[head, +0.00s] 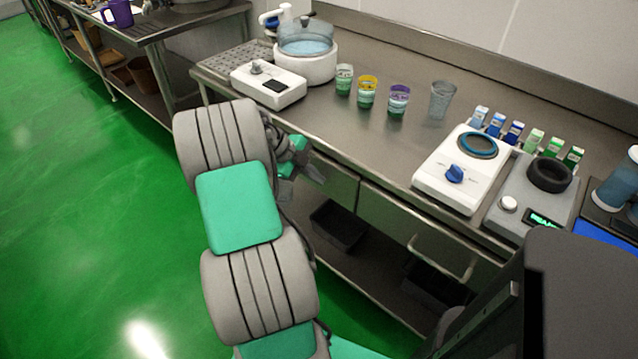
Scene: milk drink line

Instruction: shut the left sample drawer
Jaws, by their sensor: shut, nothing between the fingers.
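The left sample drawer (336,190) is under the steel counter, and only the right part of its grey front shows. That part looks about level with the counter front, but I cannot tell whether the drawer is fully shut. My arm hides its left part and its handle. My gripper (316,170) is shut and empty, in front of the drawer's upper part just below the counter edge. I cannot tell whether it touches the drawer front. The right drawer (400,222), with a bar handle (440,262), is beside it.
Dark bins (338,226) stand on the shelf below. The counter (330,125) carries a water bath (305,62), a white device (268,86), several cups, a white dial device (462,170), a scale (530,198) and small cartons. Green floor (90,220) is free at left.

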